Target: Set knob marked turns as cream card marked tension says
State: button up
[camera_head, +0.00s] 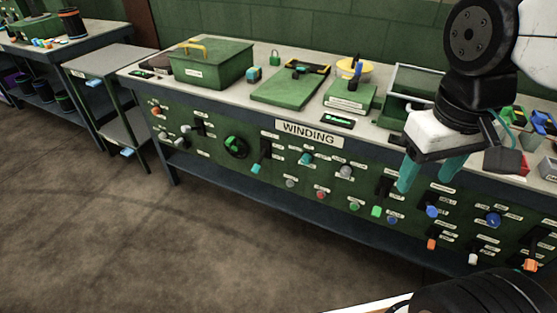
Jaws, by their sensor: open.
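A long green control panel (215,152) marked "WINDING" fronts the workbench. It carries several knobs, including a teal one (305,158), a grey one (345,171) and blue ones (432,211) (493,220). The small labels are too small to read, so I cannot tell which knob is marked turns. I cannot make out a cream card marked tension. My gripper (430,176) hangs in front of the right part of the panel. Its two teal fingers are apart, with nothing seen between them, and hide part of the panel.
The benchtop (225,93) holds a green box with a yellow handle (210,62), a green board (290,88) and a yellow bowl (355,70). A grey side table (110,57) stands left. A handwheel (236,146) and levers project from the panel. The floor in front is clear.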

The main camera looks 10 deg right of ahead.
jog(key=w+d+f+n+g+h, duration=0.2)
jog(key=w+d+n+h, duration=0.15)
jog(key=w, duration=0.45)
jog(key=w+d+f+n+g+h, duration=0.1)
jog(key=w+d+n+h, duration=0.1)
jog(key=w+d+h, duration=0.45)
jog(key=w+a+f+n+t+h, duration=0.1)
jog(key=w+a+f+n+h, duration=0.2)
jog(key=w, duration=0.4)
jog(key=w+a+f+n+t, duration=0.1)
jog(key=w+f+n+t, duration=0.2)
jog(key=w, duration=0.4)
jog(key=w+a+f+n+t+h, duration=0.2)
jog(key=w+a+f+n, duration=0.15)
jog(key=w+f, duration=0.35)
jog(key=n+t+y, duration=0.5)
jog(key=n+t, duration=0.6)
jog(key=n, duration=0.2)
send_near(305, 162)
jog(key=x, duration=0.9)
jog(key=shift+w, duration=0.1)
jog(key=c, duration=1)
